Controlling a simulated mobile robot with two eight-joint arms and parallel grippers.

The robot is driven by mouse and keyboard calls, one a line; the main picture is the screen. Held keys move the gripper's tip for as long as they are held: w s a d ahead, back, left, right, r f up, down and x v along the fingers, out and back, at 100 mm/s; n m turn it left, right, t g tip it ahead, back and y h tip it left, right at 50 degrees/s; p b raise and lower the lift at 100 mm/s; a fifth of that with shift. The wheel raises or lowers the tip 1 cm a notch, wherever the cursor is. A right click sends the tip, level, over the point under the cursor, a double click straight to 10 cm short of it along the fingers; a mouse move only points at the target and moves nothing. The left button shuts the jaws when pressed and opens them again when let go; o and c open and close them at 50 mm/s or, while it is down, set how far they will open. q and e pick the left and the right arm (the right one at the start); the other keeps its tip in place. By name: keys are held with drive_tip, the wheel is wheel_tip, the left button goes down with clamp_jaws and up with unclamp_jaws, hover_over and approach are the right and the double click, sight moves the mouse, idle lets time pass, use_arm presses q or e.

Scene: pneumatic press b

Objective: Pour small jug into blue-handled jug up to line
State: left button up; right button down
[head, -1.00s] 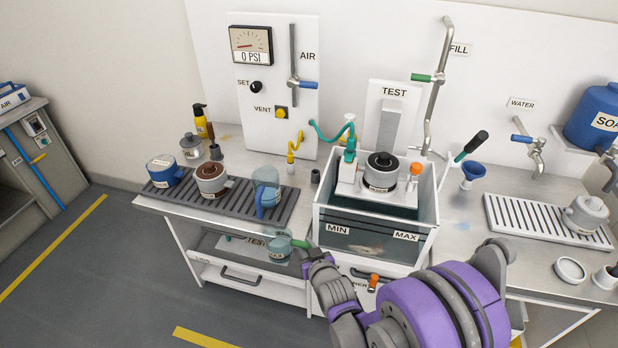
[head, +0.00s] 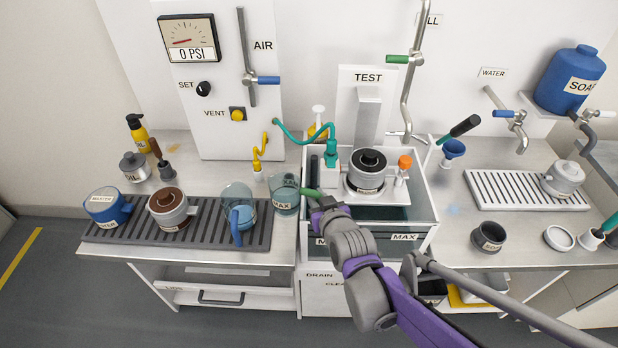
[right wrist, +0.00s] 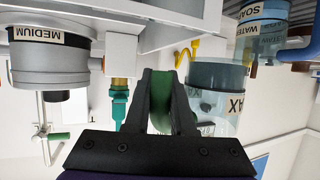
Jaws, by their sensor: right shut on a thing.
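The small clear jug (head: 285,196) has a green handle and a MAX mark. My right gripper (head: 318,198) is shut on the green handle and holds the jug at the bench's front, left of the tank. In the right wrist view, the handle (right wrist: 162,98) sits between the fingers and the jug (right wrist: 216,90) is beside them. The blue-handled jug (head: 238,201) stands on the dark slatted rack, just left of the small jug; it also shows in the right wrist view (right wrist: 262,32), upside down, with WATER and SOAP labels. My left gripper is out of view.
A blue pot (head: 107,207) and a brown-lidded pot (head: 172,209) stand on the rack (head: 135,232), left of the blue-handled jug. The open tank (head: 428,212) with the MEDIUM pot (head: 368,172) is close right of my gripper. A teal hose (head: 300,139) hangs behind.

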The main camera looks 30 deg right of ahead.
drive_tip(key=shift+w+d, duration=0.1)
drive_tip(key=shift+w, duration=0.15)
drive_tip(key=shift+s+a+r+p, duration=0.25)
drive_tip(key=shift+a+r+p, duration=0.05)
drive_tip(key=shift+r, duration=0.15)
drive_tip(key=shift+w+a+r+n+g+h+p, duration=0.2)
drive_tip(key=shift+w+r+n+g+h+p, duration=0.1)
drive_tip(key=shift+n+g+h+p, duration=0.15)
drive_tip(key=shift+f, duration=0.3)
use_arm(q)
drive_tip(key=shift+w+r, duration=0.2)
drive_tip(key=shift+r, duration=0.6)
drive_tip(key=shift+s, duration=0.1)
use_arm(e)
drive_tip(key=shift+d, duration=0.1)
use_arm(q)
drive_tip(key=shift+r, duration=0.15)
use_arm(e)
drive_tip(key=shift+w+a+n+g, duration=0.15)
drive_tip(key=shift+a+n+g, duration=0.1)
drive_tip(key=shift+g, duration=0.1)
